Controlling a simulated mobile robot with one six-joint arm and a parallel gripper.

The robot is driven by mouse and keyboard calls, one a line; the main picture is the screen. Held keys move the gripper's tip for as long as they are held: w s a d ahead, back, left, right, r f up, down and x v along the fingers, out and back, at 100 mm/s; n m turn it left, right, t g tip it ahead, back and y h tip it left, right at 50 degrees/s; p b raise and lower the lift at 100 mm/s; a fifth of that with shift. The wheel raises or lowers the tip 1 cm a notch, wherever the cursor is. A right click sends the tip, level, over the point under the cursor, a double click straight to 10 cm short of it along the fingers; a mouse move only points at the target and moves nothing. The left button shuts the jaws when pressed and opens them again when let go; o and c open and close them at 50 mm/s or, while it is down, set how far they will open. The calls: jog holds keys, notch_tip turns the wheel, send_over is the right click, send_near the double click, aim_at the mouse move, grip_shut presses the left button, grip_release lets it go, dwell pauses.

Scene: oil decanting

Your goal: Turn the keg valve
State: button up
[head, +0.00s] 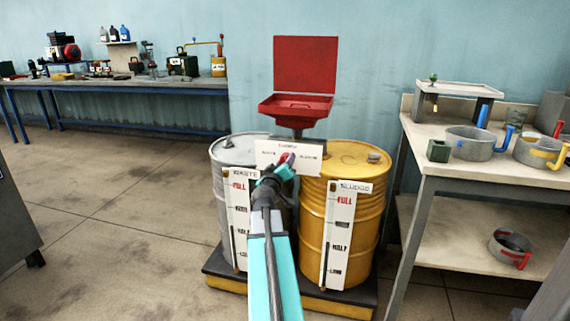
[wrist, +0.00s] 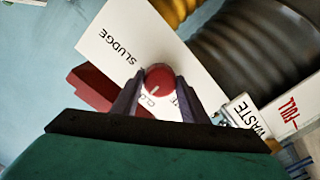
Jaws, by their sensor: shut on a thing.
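The valve is a red round knob with a pale pointer line (wrist: 158,80), set on a white sign plate (wrist: 115,45) marked SLUDGE and WASTE. In the wrist view my gripper (wrist: 158,88) has its two dark fingers on either side of the knob, shut on it. In the head view the knob (head: 287,158) shows just past my gripper (head: 282,166), and the plate (head: 308,158) stands between a grey waste drum (head: 222,165) and a yellow sludge drum (head: 368,215). The fingers and my arm hide part of the plate.
A red funnel tray (head: 296,108) with a raised lid stands behind the plate. Both drums stand on a low dark pallet (head: 225,270). A workbench (head: 450,165) with several pans is close on the right. A long blue bench (head: 130,86) lines the left wall.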

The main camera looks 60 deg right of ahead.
jog(key=n+p, duration=0.1)
jog(key=n, duration=1.2)
dwell(0.7)
jog(key=o, duration=1.1)
jog(key=shift+a, duration=0.15)
